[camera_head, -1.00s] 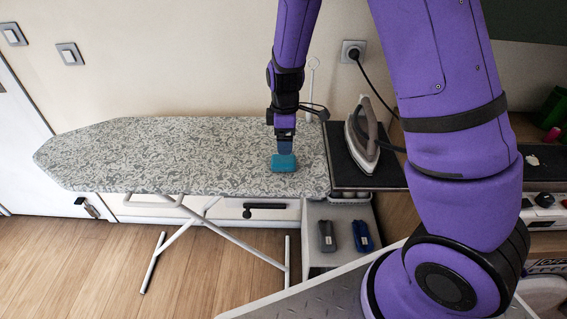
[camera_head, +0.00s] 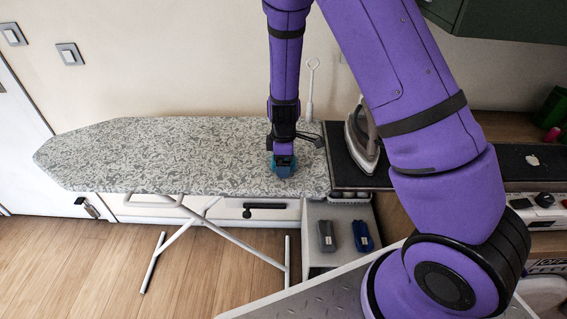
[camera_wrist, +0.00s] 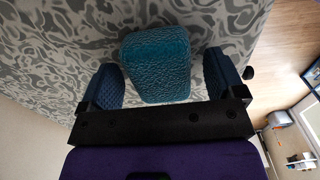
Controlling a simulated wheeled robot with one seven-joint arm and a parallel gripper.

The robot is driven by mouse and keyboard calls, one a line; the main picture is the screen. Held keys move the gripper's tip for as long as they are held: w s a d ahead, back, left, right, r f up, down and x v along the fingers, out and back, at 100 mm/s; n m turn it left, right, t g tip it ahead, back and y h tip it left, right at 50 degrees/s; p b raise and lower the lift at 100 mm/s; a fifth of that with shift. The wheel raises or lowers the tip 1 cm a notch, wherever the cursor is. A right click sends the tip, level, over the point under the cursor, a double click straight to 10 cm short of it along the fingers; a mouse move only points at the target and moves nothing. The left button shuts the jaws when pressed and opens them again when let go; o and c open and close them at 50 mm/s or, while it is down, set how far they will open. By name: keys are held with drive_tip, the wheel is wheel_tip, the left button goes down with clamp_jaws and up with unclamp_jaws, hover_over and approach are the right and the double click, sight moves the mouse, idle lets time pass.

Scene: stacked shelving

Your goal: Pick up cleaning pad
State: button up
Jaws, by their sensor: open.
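The cleaning pad (camera_wrist: 157,62) is a teal, textured block lying on the patterned ironing board (camera_head: 150,155). In the wrist view it sits between the two blue finger pads of my gripper (camera_wrist: 168,82). In the head view my gripper (camera_head: 284,165) points down over the right part of the board and mostly hides the pad.
An iron (camera_head: 362,135) stands on a dark surface just right of the board. A grey item (camera_head: 326,236) and a blue item (camera_head: 362,236) lie on a lower shelf. A wall outlet with a cord is behind my arm. The board's left side is clear.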

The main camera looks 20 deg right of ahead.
drive_tip(key=c, duration=1)
drive_tip(key=shift+r, duration=0.1)
drive_tip(key=shift+r, duration=0.8)
wheel_tip(320, 180, up, 2)
drive_tip(key=s+d, duration=0.3)
drive_tip(key=d, duration=0.1)
drive_tip(key=s+d+r, duration=0.1)
drive_tip(key=s+d, duration=0.2)
drive_tip(key=d, duration=0.1)
drive_tip(key=s+d, duration=0.4)
drive_tip(key=shift+d+r, duration=0.15)
drive_tip(key=shift+d, duration=0.2)
